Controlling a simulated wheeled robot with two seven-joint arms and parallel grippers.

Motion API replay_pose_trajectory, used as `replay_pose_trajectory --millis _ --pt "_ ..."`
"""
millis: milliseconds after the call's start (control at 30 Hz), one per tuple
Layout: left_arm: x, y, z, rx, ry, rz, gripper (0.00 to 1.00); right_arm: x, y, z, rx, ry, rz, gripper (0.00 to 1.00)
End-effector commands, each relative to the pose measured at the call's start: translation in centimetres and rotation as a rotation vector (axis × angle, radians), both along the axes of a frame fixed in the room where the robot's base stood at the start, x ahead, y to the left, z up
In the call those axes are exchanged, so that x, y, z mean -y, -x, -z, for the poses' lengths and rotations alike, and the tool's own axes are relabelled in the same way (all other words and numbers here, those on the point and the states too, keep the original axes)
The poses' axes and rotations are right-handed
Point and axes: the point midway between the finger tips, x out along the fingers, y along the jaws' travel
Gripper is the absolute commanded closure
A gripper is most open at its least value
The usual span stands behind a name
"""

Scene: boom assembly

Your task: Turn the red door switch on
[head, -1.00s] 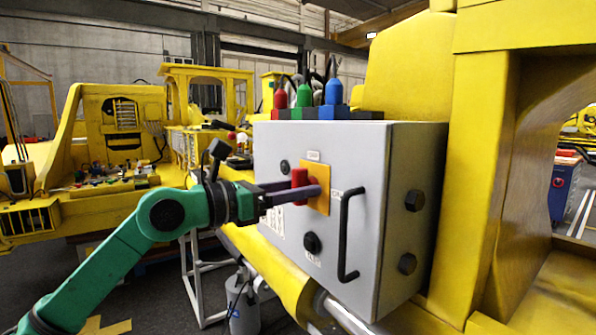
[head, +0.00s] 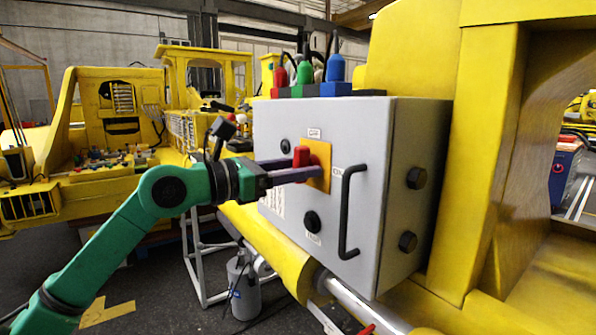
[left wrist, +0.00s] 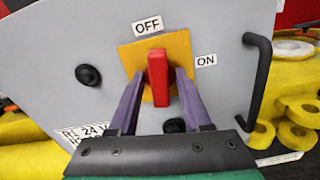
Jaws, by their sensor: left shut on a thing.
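The red door switch (head: 302,157) sits on an orange plate (head: 319,182) on the front of a grey box (head: 375,150). In the left wrist view the red switch (left wrist: 158,78) stands nearly upright, its top pointing close to the OFF label (left wrist: 147,25). The ON label (left wrist: 206,60) is to its right. My left gripper (head: 300,170) reaches in from the left and is shut on the switch. In the left wrist view its purple fingers (left wrist: 158,88) lie on both sides of the switch. My right gripper is not in view.
A black handle (head: 350,210) stands out from the box just right of the switch. A black knob (head: 312,221) is below it. Red, green and blue connectors (head: 306,72) stand on top. Yellow machine parts (head: 490,150) flank the box on the right.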

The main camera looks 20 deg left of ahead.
Motion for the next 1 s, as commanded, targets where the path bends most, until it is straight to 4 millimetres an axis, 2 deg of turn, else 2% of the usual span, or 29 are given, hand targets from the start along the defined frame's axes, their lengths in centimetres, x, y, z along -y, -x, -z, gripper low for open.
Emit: replay_pose_trajectory --millis 1000 --pt "0.0 0.1 -0.1 0.606 -0.717 -0.002 1.0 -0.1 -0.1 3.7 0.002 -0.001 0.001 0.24"
